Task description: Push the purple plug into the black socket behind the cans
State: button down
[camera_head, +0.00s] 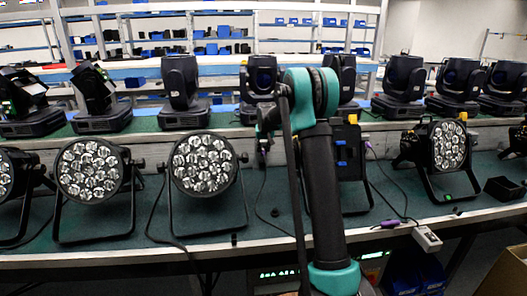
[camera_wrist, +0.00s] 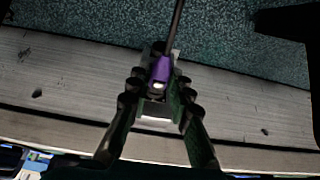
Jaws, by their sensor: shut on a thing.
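In the wrist view, my gripper (camera_wrist: 160,80) is shut on a purple plug (camera_wrist: 161,70). A dark cable (camera_wrist: 177,20) runs from the plug to the top edge. A pale patch shows on the plug's near end. The plug is over the grey metal edge strip, beside the teal mat; I cannot tell its height. In the head view, my arm hides most of my gripper. I cannot make out the black socket in either view.
Another purple connector (camera_head: 385,224) lies near a white power strip (camera_head: 427,238) at the bench's front edge. Loose cables cross the mat. Several moving-head lights (camera_head: 181,90) line the raised shelf behind. A dark shape (camera_wrist: 290,25) fills the wrist view's upper right.

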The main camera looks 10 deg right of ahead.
jog(key=shift+w, duration=0.6)
dwell(0.3)
jog(key=c, duration=1.3)
grip_release()
jog(key=v, duration=1.1)
jog(key=s+d+f, duration=0.1)
jog(key=s+f, duration=0.4)
jog(key=s, duration=1.1)
jog(key=s+d+f, duration=0.1)
jog(key=s+f, duration=0.5)
jog(key=s, duration=1.1)
jog(key=s+d+f, duration=0.2)
jog(key=s+f, duration=0.4)
jog(key=s, duration=1)
jog(key=shift+s+f+g, duration=0.15)
jog(key=shift+s+g, duration=0.15)
